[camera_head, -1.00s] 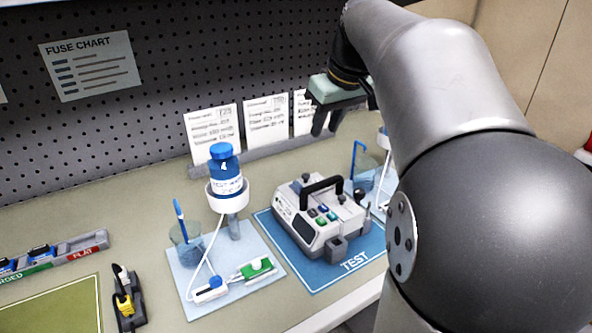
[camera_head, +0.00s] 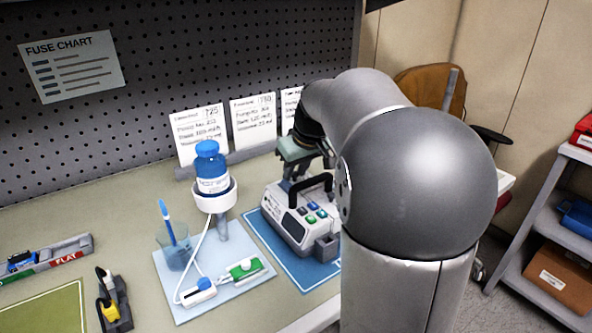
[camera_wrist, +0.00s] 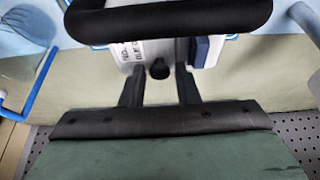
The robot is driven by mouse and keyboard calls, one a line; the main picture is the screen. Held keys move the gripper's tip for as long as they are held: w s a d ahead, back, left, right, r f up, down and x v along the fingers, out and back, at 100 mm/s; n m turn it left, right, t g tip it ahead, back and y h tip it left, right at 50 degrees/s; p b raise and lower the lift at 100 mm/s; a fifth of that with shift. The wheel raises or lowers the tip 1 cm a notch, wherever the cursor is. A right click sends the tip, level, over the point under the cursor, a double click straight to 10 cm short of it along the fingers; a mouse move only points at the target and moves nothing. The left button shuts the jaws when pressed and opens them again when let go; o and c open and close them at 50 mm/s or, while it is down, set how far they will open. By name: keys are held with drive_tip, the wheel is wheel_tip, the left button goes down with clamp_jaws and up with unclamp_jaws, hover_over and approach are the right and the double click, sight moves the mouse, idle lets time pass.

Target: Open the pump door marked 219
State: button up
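A white and grey pump (camera_head: 295,228) with a black carry handle (camera_head: 312,186) and coloured buttons stands on a blue mat (camera_head: 303,274). No 219 mark is legible, and my arm hides the pump's right part. My gripper (camera_wrist: 161,82) is just behind the pump; in the head view its green-grey body is above the pump's back side. In the wrist view its two dark fingers are apart, with a small dark knob (camera_wrist: 158,69) on the pump's white face (camera_wrist: 130,55) showing between them. Nothing is seen held. The handle crosses the top of that view.
A blue bottle (camera_head: 211,168) on a stand, a cup (camera_head: 176,250) and white tubing occupy a light mat left of the pump. Printed cards (camera_head: 200,132) stand behind, before a pegboard (camera_head: 170,60). A shelf cart (camera_head: 560,225) stands at the right.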

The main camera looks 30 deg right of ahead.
sight(311, 176)
clamp_jaws()
drive_tip(key=shift+r, duration=0.15)
drive_tip(key=y+p, duration=0.1)
drive_tip(key=d+r+y+p, duration=0.1)
drive_tip(key=shift+d+m+y, duration=0.1)
drive_tip(key=shift+m+y, duration=0.2)
drive_tip(key=y+p, duration=0.1)
drive_tip(key=d+y+p, duration=0.1)
drive_tip(key=shift+w+d+r+g+y, duration=0.1)
drive_tip(key=shift+w+r+g+y, duration=0.05)
drive_tip(key=shift+r+g+y, duration=0.2)
drive_tip(key=d+y+p, duration=0.1)
drive_tip(key=d+m+y+p, duration=0.1)
drive_tip(key=y, duration=0.1)
drive_tip(key=shift+w+r+y, duration=0.1)
drive_tip(key=shift+r+y, duration=0.15)
drive_tip(key=shift+r, duration=0.05)
drive_tip(key=shift+w+d+m+y+p, duration=0.1)
drive_tip(key=shift+d+m+y+p, duration=0.45)
drive_tip(key=shift+y, duration=0.65)
